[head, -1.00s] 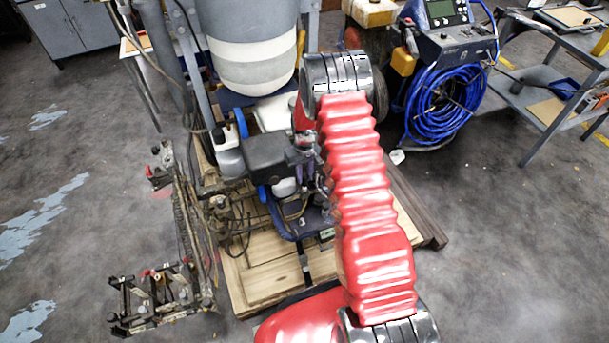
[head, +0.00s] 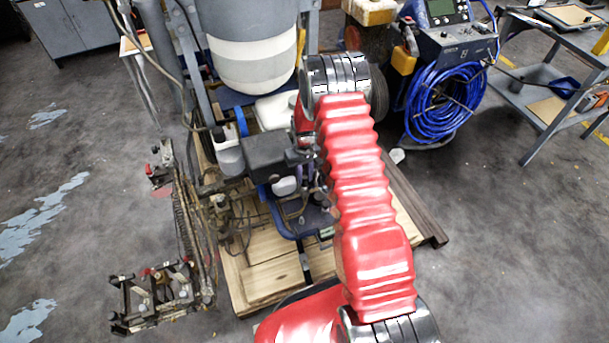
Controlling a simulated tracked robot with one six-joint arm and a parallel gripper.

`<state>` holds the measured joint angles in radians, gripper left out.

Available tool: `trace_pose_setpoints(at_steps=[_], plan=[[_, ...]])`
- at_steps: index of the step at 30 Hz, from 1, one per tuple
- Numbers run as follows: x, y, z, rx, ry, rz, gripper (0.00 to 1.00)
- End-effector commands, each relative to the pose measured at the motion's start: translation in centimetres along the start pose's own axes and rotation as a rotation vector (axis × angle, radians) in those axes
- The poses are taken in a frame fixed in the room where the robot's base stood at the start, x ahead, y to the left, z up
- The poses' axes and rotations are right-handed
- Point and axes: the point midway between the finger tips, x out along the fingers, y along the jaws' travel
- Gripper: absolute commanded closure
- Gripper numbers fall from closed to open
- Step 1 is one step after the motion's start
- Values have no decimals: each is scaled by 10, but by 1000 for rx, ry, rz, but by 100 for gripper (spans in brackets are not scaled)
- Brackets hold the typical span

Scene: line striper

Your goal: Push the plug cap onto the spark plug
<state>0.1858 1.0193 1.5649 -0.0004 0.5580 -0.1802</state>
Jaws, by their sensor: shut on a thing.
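The line striper's engine (head: 275,155), with a black box-shaped cover, sits on the blue frame in the middle of the head view. My red-sleeved arm reaches up from the bottom and bends down at its far end beside the engine. My gripper (head: 308,158) shows only as a small dark part at the engine's right side, close to it, with the arm covering much of it. It is shut on the plug cap, which is too small and covered to make out. The spark plug cannot be made out either, so I cannot tell whether cap and plug touch.
The striper stands on a wooden pallet (head: 262,285), with a large white tank (head: 250,60) behind the engine. A blue hose coil (head: 445,98) hangs on a machine at the back right. A grey cart (head: 545,105) stands farther right. The floor at right is clear.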

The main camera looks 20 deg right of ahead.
Motion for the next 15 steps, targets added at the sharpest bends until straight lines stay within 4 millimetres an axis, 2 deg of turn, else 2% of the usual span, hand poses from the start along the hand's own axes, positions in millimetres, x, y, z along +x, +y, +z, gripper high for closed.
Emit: trace_pose_setpoints(at_steps=[9,10,15], plan=[[6,0,0,0,-1,0,100],[6,0,0,0,-1,0,78],[6,0,0,0,0,0,66]])
